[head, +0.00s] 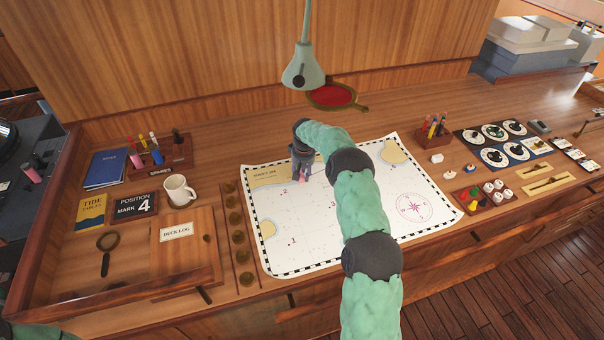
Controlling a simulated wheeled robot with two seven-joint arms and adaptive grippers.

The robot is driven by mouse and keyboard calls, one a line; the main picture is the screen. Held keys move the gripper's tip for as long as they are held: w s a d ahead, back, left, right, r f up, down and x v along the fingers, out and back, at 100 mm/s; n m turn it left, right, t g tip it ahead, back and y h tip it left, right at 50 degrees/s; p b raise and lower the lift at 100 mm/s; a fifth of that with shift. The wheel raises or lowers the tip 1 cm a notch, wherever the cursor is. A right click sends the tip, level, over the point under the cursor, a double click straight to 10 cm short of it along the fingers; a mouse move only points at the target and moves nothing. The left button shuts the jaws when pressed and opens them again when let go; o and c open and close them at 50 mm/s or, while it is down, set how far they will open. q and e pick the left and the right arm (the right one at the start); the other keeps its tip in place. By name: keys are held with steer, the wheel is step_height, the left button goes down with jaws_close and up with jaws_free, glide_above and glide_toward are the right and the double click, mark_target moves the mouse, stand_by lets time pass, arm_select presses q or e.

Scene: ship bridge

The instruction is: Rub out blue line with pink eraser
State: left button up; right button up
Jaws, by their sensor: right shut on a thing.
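A paper chart (285,262) with a checkered border lies on the wooden desk. My right arm reaches over it from the front. My right gripper (303,175) points down at the chart's upper left part, beside the tan title block. It is shut on a small pink piece, the pink eraser (304,178), which is mostly hidden by the fingers. Whether the eraser touches the paper is hard to tell. I cannot make out a blue line; my arm covers part of the chart. My left gripper is not in view.
A pen holder (432,134) and dial cards (493,132) stand to the right.

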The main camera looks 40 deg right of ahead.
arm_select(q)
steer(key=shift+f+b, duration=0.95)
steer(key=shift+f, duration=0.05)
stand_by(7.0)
